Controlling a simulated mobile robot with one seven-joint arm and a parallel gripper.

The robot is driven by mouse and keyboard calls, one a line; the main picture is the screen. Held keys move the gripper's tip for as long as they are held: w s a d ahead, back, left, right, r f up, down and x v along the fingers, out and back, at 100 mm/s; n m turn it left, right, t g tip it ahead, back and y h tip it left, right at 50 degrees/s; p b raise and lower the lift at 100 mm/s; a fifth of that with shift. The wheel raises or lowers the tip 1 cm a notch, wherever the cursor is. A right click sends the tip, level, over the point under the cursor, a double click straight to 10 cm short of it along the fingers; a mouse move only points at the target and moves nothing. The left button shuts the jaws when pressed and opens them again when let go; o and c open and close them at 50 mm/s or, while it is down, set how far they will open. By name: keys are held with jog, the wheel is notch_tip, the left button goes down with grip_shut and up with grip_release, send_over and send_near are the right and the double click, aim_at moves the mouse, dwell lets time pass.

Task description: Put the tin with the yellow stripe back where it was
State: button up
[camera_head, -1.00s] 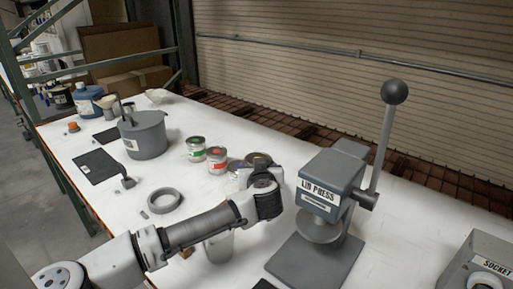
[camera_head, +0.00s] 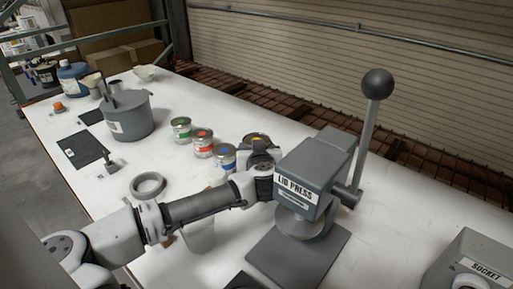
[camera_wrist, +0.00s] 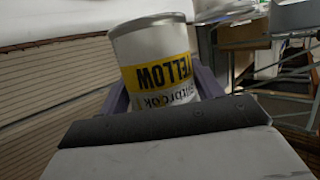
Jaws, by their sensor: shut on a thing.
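The tin with the yellow stripe (camera_wrist: 150,47) is between the fingers of my gripper (camera_wrist: 162,82) in the wrist view. Its label reads YELLOW, upside down in that picture. In the head view only the tin's top (camera_head: 257,138) shows, with a yellow mark on the lid. My gripper (camera_head: 259,150) hides the rest of it, so I cannot tell how high its base is. The tin is to the right of the blue tin (camera_head: 225,158), apart from it, and behind and left of the lid press (camera_head: 308,180).
A red tin (camera_head: 203,144) and a green tin (camera_head: 181,130) continue the row leftward. A grey pot (camera_head: 125,118), a grey ring (camera_head: 148,185) and a cup (camera_head: 199,236) stand on the white table. A socket box (camera_head: 470,265) is at the right. The table behind the tins is clear.

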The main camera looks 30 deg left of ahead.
jog(key=shift+f, duration=3.3)
